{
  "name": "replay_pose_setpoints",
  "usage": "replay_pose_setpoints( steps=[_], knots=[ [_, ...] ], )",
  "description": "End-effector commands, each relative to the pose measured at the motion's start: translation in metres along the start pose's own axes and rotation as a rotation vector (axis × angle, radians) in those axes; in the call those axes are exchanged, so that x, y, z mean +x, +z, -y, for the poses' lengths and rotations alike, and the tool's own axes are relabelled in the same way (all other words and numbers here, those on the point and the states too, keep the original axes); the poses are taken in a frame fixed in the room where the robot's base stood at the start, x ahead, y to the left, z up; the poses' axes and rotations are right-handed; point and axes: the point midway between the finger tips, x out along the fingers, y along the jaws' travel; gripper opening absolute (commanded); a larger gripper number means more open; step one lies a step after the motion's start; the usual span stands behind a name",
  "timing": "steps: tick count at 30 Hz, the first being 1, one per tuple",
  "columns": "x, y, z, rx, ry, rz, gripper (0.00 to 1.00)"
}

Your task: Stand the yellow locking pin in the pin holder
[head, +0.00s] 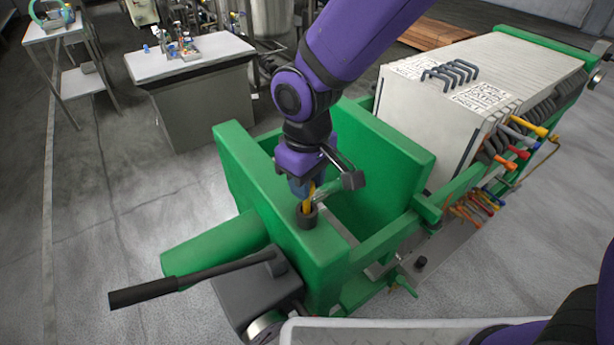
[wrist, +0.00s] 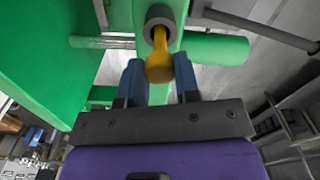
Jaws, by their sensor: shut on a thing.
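The yellow locking pin (head: 307,200) is between the fingers of my gripper (head: 305,188), which is shut on it. In the wrist view the pin's rounded yellow head (wrist: 160,68) lies between the two blue fingers (wrist: 134,80), and its narrower shaft points away from me. The pin holder (head: 307,217) is a dark round cup on top of the green end frame. It shows as a grey ring (wrist: 160,17) in the wrist view. The pin's far end meets the holder's opening and seems to enter it; how deep it sits is hidden.
The green press frame (head: 385,150) stands around and behind the holder, with a dark lever (head: 190,280) in front at left. A stack of white plates (head: 480,85) fills the right side. A bench (head: 190,60) stands back left. The floor at left is clear.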

Motion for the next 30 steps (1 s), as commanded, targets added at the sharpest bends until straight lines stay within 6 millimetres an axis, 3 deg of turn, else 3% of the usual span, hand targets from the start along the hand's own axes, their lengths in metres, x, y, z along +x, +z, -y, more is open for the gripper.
replay_pose_setpoints(
  steps=[11, 12, 16, 25, 30],
  knots=[
    [0.001, 0.000, 0.000, 0.000, 0.000, 0.000, 0.07],
    [0.001, 0.000, 0.000, 0.000, 0.000, 0.001, 0.32],
    [0.001, 0.000, 0.000, -0.001, 0.000, 0.001, 0.60],
    [0.000, 0.000, 0.000, 0.000, 0.000, 0.000, 0.60],
    [-0.017, 0.000, -0.001, -0.001, 0.001, -0.003, 0.60]
  ],
)
